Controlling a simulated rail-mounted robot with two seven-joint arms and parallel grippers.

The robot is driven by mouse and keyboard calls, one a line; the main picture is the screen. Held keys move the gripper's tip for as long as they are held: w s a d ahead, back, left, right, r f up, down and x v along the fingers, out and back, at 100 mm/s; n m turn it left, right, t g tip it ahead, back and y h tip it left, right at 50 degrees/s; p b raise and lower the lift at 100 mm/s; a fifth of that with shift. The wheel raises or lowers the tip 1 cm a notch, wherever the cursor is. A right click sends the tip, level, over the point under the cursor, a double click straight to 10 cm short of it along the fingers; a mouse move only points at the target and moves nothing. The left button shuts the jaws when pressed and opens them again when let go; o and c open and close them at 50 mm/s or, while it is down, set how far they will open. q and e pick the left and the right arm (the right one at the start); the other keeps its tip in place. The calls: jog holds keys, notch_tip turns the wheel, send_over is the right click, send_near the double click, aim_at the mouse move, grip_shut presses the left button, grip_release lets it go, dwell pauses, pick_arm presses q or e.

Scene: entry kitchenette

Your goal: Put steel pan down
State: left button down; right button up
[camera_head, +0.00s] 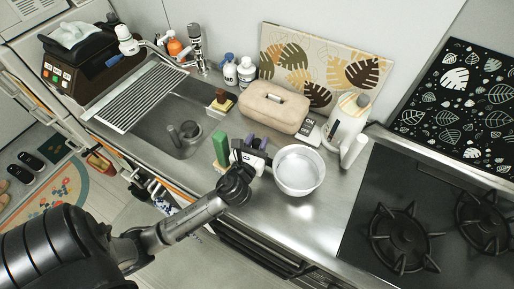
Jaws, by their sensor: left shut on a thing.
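The steel pan (300,171) is a round, light silver pan in the middle of the head view, over the steel counter between the sink and the stove. Its inside is empty. My left gripper (262,157) is at the pan's left side, shut on it where the handle would be; the handle itself is mostly hidden by the gripper. The pan looks level. I cannot tell whether its base touches the counter (262,218). My right gripper is not in view.
A green sponge-like block (221,150) stands just left of my gripper. A beige tissue box (273,107) and a white kettle (346,125) stand behind the pan. The sink (172,129) lies left, the black stove (425,215) right. Bare counter lies in front of the pan.

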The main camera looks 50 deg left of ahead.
pick_arm(q)
notch_tip(320, 180, down, 3)
jog(key=shift+f+b, duration=0.15)
jog(key=shift+b, duration=0.3)
jog(key=shift+f, duration=0.15)
jog(key=c, duration=0.8)
grip_release()
